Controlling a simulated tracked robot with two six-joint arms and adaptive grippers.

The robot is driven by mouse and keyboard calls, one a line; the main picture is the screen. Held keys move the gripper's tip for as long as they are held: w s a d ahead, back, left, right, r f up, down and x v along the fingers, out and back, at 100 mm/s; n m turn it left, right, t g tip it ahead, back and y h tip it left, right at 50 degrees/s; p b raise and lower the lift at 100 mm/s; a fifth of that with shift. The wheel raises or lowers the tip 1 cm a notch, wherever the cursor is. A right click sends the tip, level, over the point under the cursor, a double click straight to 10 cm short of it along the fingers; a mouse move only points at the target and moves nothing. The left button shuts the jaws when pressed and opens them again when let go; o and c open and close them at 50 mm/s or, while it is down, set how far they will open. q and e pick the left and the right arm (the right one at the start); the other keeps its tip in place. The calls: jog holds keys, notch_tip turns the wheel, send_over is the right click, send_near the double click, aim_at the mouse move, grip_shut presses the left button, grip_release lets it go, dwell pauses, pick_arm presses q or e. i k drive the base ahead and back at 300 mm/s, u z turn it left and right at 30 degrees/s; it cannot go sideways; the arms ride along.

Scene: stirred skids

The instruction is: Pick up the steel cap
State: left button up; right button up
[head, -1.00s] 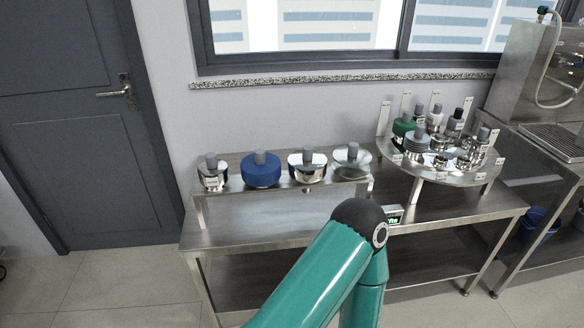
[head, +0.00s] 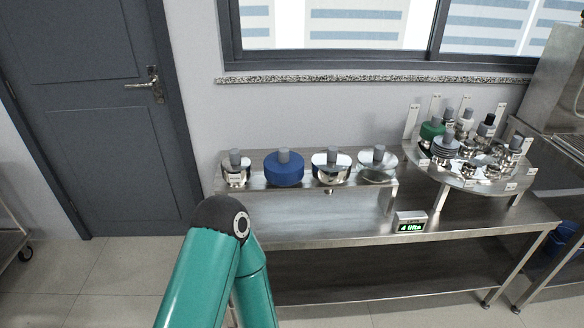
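I cannot tell for certain which piece is the steel cap. Shiny steel pieces with grey knobs stand on the raised shelf: a small one at the left end (head: 236,176), a wider one right of the blue piece (head: 331,174), and a pale shiny one at the right end (head: 377,173). Several more metal pieces (head: 468,169) stand on the round stand at the right. Neither gripper is in view. A teal arm of mine, bent at a dark joint, rises from the bottom in front of the table, left of the middle.
A blue knobbed piece (head: 284,172) stands on the shelf. The round stand (head: 458,182) also holds a green piece (head: 431,130). A small display reading "4 lifts" (head: 411,227) sits on the steel table (head: 330,235). A grey door (head: 90,110) is at the left. The tabletop's front is mostly clear.

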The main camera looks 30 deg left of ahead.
aim_at(331, 165)
jog(key=u, duration=0.15)
jog(key=i, duration=1)
jog(key=z, duration=0.05)
